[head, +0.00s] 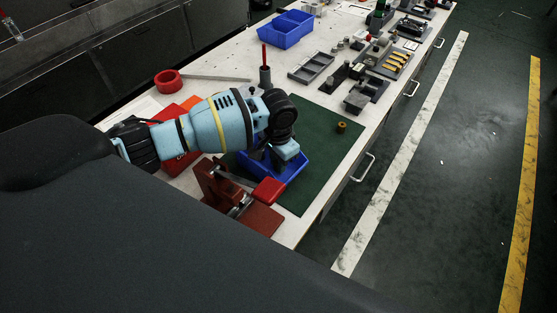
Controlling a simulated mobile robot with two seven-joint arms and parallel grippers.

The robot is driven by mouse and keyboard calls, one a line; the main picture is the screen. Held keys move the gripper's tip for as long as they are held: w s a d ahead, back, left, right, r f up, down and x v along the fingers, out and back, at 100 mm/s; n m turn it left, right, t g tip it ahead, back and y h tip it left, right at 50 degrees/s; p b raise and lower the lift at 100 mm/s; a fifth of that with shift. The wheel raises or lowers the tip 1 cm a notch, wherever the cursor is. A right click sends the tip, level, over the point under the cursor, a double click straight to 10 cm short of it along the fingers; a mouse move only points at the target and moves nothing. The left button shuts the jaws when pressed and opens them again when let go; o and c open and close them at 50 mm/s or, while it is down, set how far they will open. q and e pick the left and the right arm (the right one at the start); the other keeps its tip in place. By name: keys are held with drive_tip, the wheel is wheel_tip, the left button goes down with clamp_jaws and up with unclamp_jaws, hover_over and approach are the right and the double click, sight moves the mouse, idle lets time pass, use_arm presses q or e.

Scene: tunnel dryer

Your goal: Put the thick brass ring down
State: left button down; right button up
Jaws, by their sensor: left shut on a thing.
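My left gripper (268,158) points down over a blue bin (291,172) at the near end of the bench. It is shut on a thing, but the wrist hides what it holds. A small brass-coloured ring (341,127) sits on the green mat (318,150), to the right of the gripper and apart from it. I cannot tell whether this is the thick one. My right gripper is not in view.
A red fixture with a red-handled lever (268,190) stands just in front of the bin. A red tape roll (168,81), a grey holder with a red rod (264,75) and an empty blue bin (286,30) lie farther back. The mat's right part is mostly clear.

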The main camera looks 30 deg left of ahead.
use_arm(q)
drive_tip(key=c, duration=1.7)
unclamp_jaws()
drive_tip(key=shift+f, duration=0.15)
drive_tip(key=o, duration=0.4)
drive_tip(key=shift+o, duration=0.2)
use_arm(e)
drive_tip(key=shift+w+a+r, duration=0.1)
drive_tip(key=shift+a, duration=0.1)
use_arm(q)
wheel_tip(320, 180, up, 12)
drive_tip(key=p, duration=0.1)
drive_tip(key=shift+r, duration=0.2)
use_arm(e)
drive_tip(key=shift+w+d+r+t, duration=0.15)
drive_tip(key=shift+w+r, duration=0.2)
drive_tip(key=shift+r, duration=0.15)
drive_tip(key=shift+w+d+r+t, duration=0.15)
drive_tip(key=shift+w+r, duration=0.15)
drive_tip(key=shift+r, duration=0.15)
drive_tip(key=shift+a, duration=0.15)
